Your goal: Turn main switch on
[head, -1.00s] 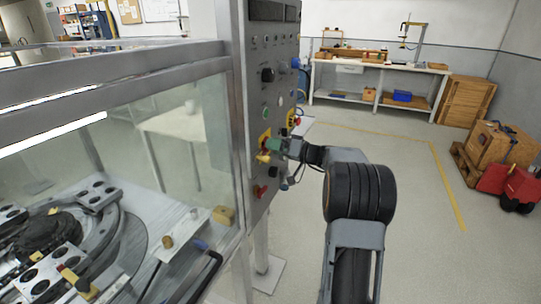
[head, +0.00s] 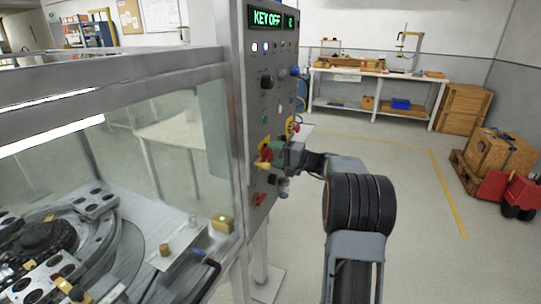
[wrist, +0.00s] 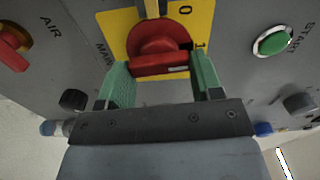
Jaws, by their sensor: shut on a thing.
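The main switch is a red rotary knob (wrist: 160,62) on a yellow plate (wrist: 196,20), with "MAIN" printed beside it and a "0" on the plate. It also shows in the head view on the control panel, as a red and yellow patch (head: 262,154) partly hidden by my gripper. My gripper (wrist: 163,77) has its green fingers on both sides of the knob's bar and is shut on it. The same gripper shows at the panel in the head view (head: 272,154).
In the wrist view, a red knob marked AIR (wrist: 12,45) is at left and a green START button (wrist: 272,41) at right. The glass-walled machine (head: 120,75) stands left of the panel. A workbench (head: 375,75) is at the back, with open floor before it.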

